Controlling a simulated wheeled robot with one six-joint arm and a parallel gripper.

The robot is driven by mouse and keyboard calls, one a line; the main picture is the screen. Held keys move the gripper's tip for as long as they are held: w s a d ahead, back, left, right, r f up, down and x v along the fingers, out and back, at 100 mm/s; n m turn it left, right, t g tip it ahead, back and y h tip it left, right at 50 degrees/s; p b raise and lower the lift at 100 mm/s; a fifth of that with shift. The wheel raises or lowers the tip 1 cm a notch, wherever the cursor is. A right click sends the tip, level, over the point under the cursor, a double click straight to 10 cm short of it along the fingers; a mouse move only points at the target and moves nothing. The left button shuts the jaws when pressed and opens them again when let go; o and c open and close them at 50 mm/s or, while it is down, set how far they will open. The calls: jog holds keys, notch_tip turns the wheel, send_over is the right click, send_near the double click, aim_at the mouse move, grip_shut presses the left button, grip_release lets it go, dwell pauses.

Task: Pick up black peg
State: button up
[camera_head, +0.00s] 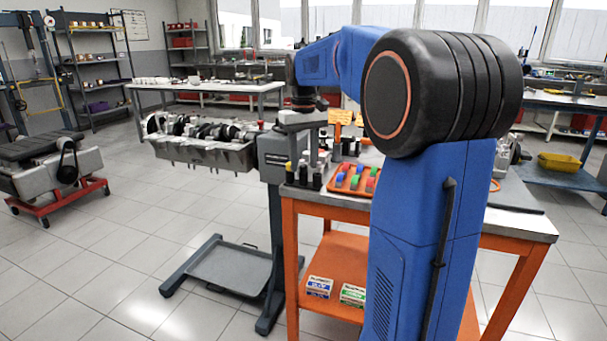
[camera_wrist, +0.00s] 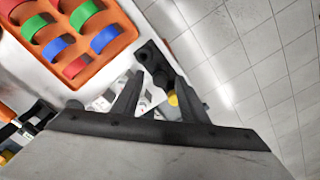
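Several black pegs (camera_head: 303,174) stand upright at the left edge of the orange workbench in the head view. In the wrist view, dark peg-like shapes (camera_wrist: 151,55) show near the bench edge, just beyond and partly between my fingertips. My gripper (camera_wrist: 159,80) is open, with its two dark fingers apart. Nothing is clearly held between them. I cannot tell whether a finger touches a peg. A small yellow piece (camera_wrist: 173,99) shows beside the right finger. In the head view my arm hides much of the bench, and the fingers are hard to make out.
An orange tray (camera_wrist: 112,47) with red, green and blue curved pieces lies on the bench beside the pegs. An engine block on a stand (camera_head: 205,150) is left of the bench. Boxes (camera_head: 318,287) sit on the lower shelf. Tiled floor (camera_wrist: 240,60) lies beyond the bench edge.

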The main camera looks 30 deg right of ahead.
aim_at(304, 165)
grip_shut()
jog(key=shift+r, duration=0.1)
notch_tip(304, 165, up, 10)
dwell(0.6)
